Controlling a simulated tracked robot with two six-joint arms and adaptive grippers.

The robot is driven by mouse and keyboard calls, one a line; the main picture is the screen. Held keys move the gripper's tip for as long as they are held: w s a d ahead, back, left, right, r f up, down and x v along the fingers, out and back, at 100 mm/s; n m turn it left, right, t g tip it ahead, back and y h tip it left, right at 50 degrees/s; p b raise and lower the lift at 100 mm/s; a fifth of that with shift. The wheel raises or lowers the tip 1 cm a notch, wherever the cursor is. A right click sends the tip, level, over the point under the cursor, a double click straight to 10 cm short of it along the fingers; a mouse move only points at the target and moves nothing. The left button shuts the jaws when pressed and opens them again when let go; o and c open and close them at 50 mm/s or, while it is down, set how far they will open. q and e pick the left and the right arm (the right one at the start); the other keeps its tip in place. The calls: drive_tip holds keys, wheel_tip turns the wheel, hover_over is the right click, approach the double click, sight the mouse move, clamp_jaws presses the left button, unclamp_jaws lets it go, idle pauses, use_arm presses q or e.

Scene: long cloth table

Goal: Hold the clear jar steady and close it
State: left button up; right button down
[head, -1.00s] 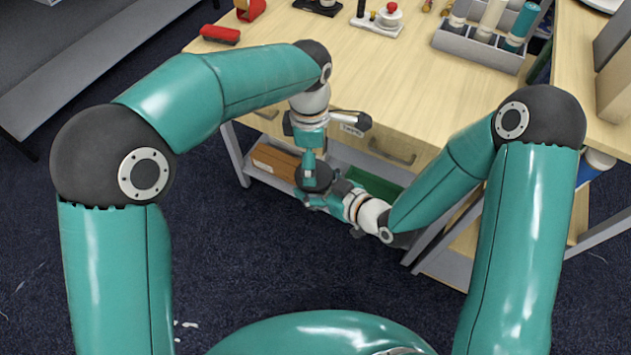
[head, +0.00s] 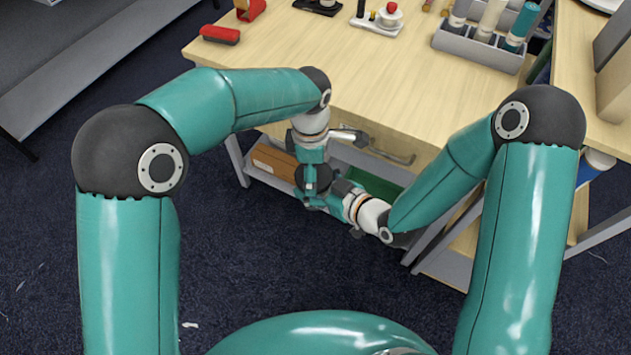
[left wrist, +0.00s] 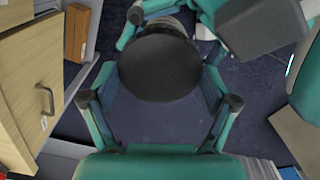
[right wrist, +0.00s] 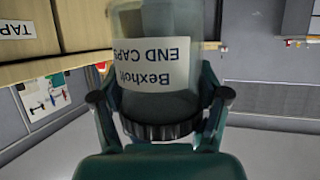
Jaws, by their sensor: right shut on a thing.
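The clear jar (right wrist: 150,60) has a white label reading Bexholt END CAPS, upside down in the right wrist view. A black ridged lid (left wrist: 160,68) sits at its top; whether it is fully seated I cannot tell. My right gripper (head: 318,196) is shut on the jar's sides, holding it in the air before the table. My left gripper (head: 310,172) points down from above. Its fingers are spread on either side of the lid in the left wrist view, apparently open with small gaps. The head view mostly hides the jar behind the grippers.
The wooden table (head: 420,95) has drawers along its front, close behind the grippers. A shelf below holds an orange-brown box (head: 272,160) and a green bin (head: 372,186).

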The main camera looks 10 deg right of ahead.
use_arm(q)
drive_tip(key=shift+c, duration=0.5)
drive_tip(key=m, duration=1.3)
drive_tip(key=shift+f, duration=0.1)
drive_tip(key=o, duration=1.1)
drive_tip(key=shift+c, duration=0.2)
drive_tip(key=shift+r, duration=2.35)
